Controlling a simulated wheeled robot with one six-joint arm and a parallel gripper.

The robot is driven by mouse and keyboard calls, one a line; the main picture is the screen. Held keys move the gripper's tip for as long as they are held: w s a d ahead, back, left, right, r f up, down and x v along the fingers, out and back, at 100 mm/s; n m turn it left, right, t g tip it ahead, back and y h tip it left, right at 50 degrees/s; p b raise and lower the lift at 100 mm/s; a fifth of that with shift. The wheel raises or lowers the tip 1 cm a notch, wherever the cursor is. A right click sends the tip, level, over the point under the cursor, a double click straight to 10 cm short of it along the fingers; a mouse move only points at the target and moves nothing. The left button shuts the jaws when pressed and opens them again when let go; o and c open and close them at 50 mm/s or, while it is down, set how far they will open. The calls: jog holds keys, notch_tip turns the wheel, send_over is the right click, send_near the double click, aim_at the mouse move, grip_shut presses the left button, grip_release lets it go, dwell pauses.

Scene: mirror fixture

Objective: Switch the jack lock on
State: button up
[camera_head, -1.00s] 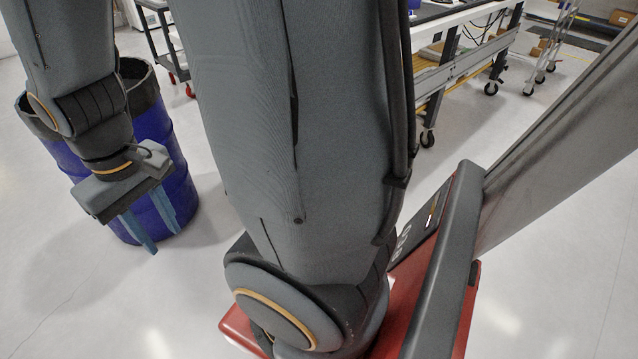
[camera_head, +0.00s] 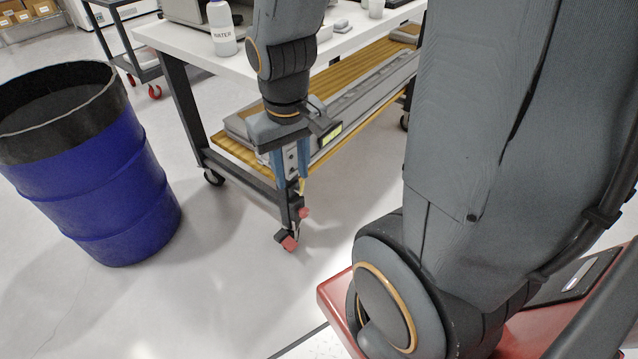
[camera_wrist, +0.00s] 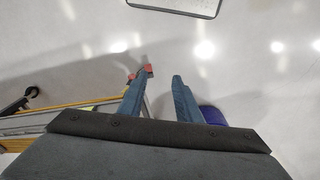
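My gripper (camera_head: 291,172) points down in the head view, its two blue fingers apart. It also shows in the wrist view (camera_wrist: 156,80), open, with bare floor between the fingers. In the head view a narrow grey and black upright part (camera_head: 291,205), with red pieces (camera_head: 288,242) low on it, lines up with the fingers. The red piece (camera_wrist: 148,69) shows beside the left fingertip in the wrist view. I cannot tell whether the fingers touch it. A small yellow piece (camera_head: 302,186) is near the fingertips. I cannot identify the jack lock for certain.
A white-topped wheeled table (camera_head: 185,42) with a wooden lower shelf (camera_head: 232,150) stands close behind my gripper. A bottle labelled WATER (camera_head: 222,30) is on it. A blue barrel (camera_head: 100,190) with a black top stands at left. Floor between barrel and gripper is clear.

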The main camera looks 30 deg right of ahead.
jog(key=w+d+f+t+b, duration=0.4)
jog(key=w+d+f+b, duration=0.75)
jog(key=w+f, duration=0.4)
jog(key=n+t+y+b, duration=0.25)
jog(key=t+b, duration=0.45)
jog(key=b, duration=0.7)
send_over(304, 184)
jog(key=s, duration=0.4)
notch_tip(304, 184, down, 18)
jog(key=f+t+y+b, duration=0.1)
jog(key=f+b, duration=0.1)
jog(key=d+f+t+y+b, duration=0.1)
jog(key=b, duration=0.1)
jog(key=s+d+f+m+t+y+b, duration=0.1)
jog(key=f+b, duration=0.1)
jog(key=b, duration=0.1)
jog(key=shift+s+f+t, duration=0.1)
jog(key=shift+f+t, duration=0.2)
jog(key=shift+f, duration=0.05)
jog(key=shift+t+y, duration=0.55)
jog(key=shift+t, duration=0.15)
jog(key=shift+f+b+x, duration=0.1)
jog(key=shift+b+x, duration=1.15)
jog(key=shift+x, duration=0.3)
jog(key=shift+f+b+x, duration=0.15)
jog(key=shift+b+x, duration=1.05)
jog(key=shift+x, duration=0.35)
jog(key=shift+a, duration=0.1)
grip_shut()
